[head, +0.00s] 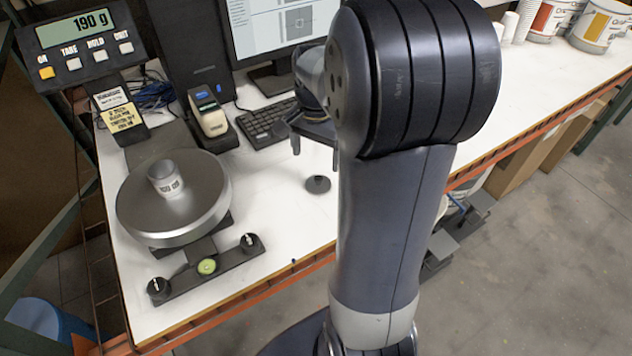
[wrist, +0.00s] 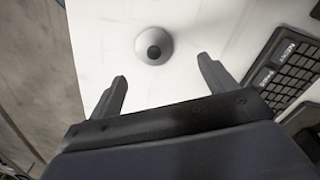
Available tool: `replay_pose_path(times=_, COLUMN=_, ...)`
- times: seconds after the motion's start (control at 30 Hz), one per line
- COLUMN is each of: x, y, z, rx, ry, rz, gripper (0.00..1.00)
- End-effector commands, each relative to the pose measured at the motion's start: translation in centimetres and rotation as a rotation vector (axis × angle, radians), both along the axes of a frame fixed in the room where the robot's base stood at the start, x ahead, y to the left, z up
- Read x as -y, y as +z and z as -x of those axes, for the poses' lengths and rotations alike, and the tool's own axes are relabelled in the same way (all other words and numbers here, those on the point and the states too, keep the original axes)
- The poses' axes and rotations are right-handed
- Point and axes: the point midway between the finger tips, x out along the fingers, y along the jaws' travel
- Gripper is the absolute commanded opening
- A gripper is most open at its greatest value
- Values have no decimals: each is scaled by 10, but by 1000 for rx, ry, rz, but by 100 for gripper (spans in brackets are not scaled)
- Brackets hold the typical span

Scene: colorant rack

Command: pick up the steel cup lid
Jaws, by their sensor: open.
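The steel cup lid (head: 317,184) is a small grey disc with a dark knob in its middle. It lies on the white table near its front edge, and in the wrist view the lid (wrist: 153,46) is ahead of the fingertips, left of the middle between them. My gripper (head: 314,150) is above the table by the lid, partly hidden by my arm in the head view. In the wrist view my gripper (wrist: 162,72) has its two fingers wide apart with nothing between them. A steel cup (head: 166,178) stands on the round scale plate (head: 140,212) at left.
The scale display (head: 84,44) reads 190 g. A keyboard (head: 268,122) lies behind the lid and shows right of my gripper in the wrist view (wrist: 285,70). Paint buckets (head: 598,25) stand far right.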

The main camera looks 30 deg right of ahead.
Motion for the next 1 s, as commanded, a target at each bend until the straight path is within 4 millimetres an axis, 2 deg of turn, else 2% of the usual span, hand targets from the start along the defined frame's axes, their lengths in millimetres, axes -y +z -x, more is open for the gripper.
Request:
replay_pose_path(times=0.1, x=0, y=-15, z=1, rx=-2, ry=-2, rz=-1, gripper=79)
replay_pose_path(times=0.27, x=1, y=-25, z=2, rx=-1, ry=-3, rz=-2, gripper=79)
replay_pose_path(times=0.6, x=2, y=-69, z=8, rx=0, ry=-3, rz=-2, gripper=79)
replay_pose_path(times=0.87, x=2, y=-72, z=8, rx=1, ry=-4, rz=-2, gripper=79)
replay_pose_path(times=1.0, x=2, y=-72, z=8, rx=1, ry=-4, rz=-2, gripper=69)
